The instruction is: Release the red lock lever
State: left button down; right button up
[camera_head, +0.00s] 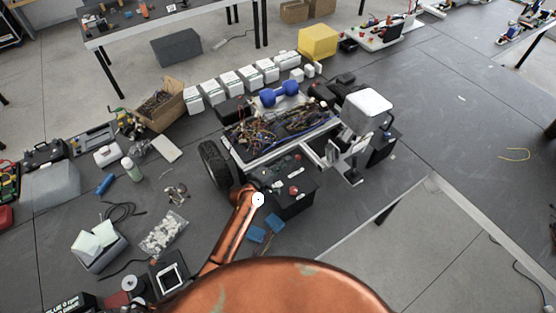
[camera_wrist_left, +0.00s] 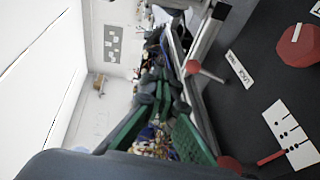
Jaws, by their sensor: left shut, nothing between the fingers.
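The red lock lever (camera_wrist_left: 193,67) is a metal rod with a red ball on its end, beside a white "LOCK" label (camera_wrist_left: 239,69) in the left wrist view. My left gripper (camera_wrist_left: 163,86) is shut and empty there, its fingertips left of the red ball and apart from it in the picture. In the head view, my left gripper (camera_head: 272,187) is at the black box (camera_head: 300,204) on the chassis's near side. Small red parts (camera_head: 294,190) show on that box, but I cannot tell which is the lever. My right gripper is not in view.
The chassis (camera_head: 285,130) carries tangled wires, with a black wheel (camera_head: 214,164) at its left. The left wrist view also shows a large red knob (camera_wrist_left: 298,46) and a second red lever (camera_wrist_left: 270,158) by a marked white plate (camera_wrist_left: 291,136). Blue pieces (camera_head: 257,235) lie close to my arm.

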pick_arm(q)
jog(key=s+a+r, duration=0.2)
jog(key=s+r, duration=0.2)
jog(key=r, duration=0.1)
jog(key=shift+s+a+r, duration=0.25)
jog(key=shift+s+a, duration=0.1)
dwell(0.3)
